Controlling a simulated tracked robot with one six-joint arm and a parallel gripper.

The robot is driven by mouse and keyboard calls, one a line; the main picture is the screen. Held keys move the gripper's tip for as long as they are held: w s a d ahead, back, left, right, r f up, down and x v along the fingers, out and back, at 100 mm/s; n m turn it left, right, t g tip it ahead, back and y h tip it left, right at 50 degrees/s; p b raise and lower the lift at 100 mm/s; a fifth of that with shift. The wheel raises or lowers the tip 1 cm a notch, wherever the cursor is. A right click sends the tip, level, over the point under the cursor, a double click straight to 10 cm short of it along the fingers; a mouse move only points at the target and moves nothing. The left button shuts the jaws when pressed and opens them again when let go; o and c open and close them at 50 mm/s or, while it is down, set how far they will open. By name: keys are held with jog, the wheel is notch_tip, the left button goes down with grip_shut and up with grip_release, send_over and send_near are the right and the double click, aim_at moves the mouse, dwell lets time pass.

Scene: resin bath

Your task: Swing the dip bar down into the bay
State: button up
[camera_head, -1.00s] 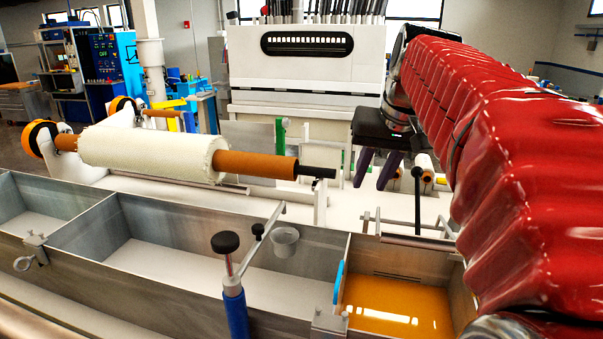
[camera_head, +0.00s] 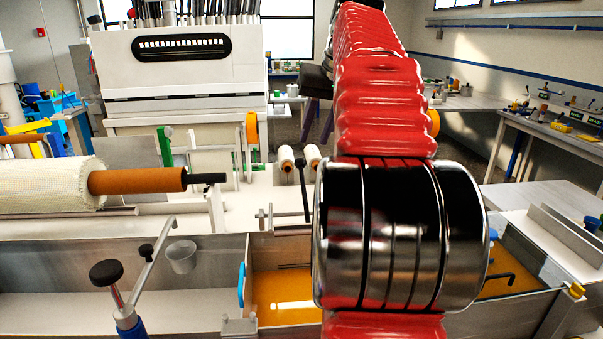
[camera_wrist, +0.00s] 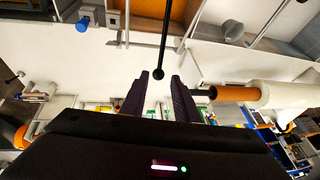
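A thin black rod with a ball end (camera_head: 304,190), apparently the dip bar's handle, stands upright behind the amber resin bay (camera_head: 285,288). Metal bars (camera_head: 285,229) lie near its foot at the bay's back edge; which part is the dip bar is not clear. In the wrist view the ball end (camera_wrist: 158,73) appears between my fingertips, but the depth is unclear. My gripper (camera_head: 314,140), with purple fingers, is open above and behind the rod in the head view. It also shows open in the wrist view (camera_wrist: 159,76). My arm hides part of the bay.
A white fabric roll on an orange core (camera_head: 137,181) lies at left. A blue-handled post with a black knob (camera_head: 105,273) and a small cup (camera_head: 182,257) are at the front left. Small white rolls (camera_head: 286,158) stand behind the rod. A bench (camera_head: 550,130) is at right.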

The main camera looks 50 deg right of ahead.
aim_at(302, 170)
jog(key=x, duration=1.3)
jog(key=shift+w+f, duration=0.2)
jog(key=shift+f, duration=0.15)
jog(key=shift+c, duration=0.4)
grip_shut()
jog(key=shift+d, duration=0.2)
